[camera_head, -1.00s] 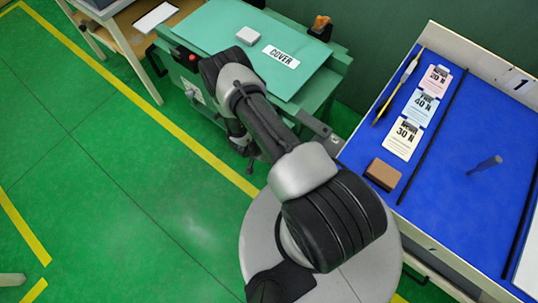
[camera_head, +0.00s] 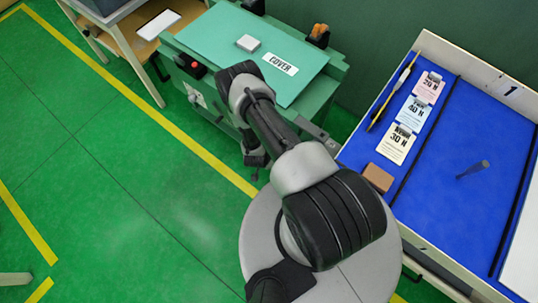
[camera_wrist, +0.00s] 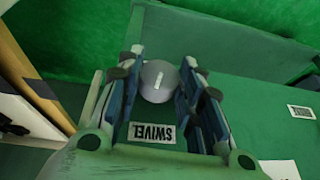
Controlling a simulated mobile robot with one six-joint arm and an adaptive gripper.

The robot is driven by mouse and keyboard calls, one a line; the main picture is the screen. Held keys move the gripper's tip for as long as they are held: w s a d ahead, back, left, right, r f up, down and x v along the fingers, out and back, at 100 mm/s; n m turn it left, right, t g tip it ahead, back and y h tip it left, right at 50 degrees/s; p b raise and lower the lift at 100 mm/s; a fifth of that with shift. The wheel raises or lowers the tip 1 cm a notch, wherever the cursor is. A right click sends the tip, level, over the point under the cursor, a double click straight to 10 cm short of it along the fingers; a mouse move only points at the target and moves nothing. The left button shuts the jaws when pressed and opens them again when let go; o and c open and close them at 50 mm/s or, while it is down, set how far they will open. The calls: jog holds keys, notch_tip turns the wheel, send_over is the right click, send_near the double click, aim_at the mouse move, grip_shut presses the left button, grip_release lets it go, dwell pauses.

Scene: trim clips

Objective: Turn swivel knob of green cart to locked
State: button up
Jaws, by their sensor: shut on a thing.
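The green cart (camera_head: 215,38) stands at the upper middle of the head view. In the wrist view its swivel knob (camera_wrist: 153,92) is a round grey knob with a short white line running nearly up and down. A label reading SWIVEL (camera_wrist: 153,132), upside down in the picture, sits just below the knob. My gripper (camera_wrist: 159,70) has one finger on each side of the knob and is shut on it. In the head view my arm hides the knob, and I cannot make out the fingers clearly.
A COVER label (camera_head: 280,64) and a small white block (camera_head: 248,43) are on the cart's top. A red button (camera_head: 195,68) is at its left side. A blue-topped table (camera_head: 450,130) with cards stands on the right. Green floor is clear on the left.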

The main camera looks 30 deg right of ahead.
jog(key=t, duration=0.2)
jog(key=m+t+y, duration=0.1)
jog(key=t, duration=0.2)
jog(key=s+t+y, duration=0.1)
jog(key=t, duration=0.1)
jog(key=shift+d+f+m, duration=0.25)
jog(key=shift+f+m, duration=0.15)
jog(key=shift+t+b, duration=0.7)
jog(key=shift+r, duration=0.15)
jog(key=o, duration=1.1)
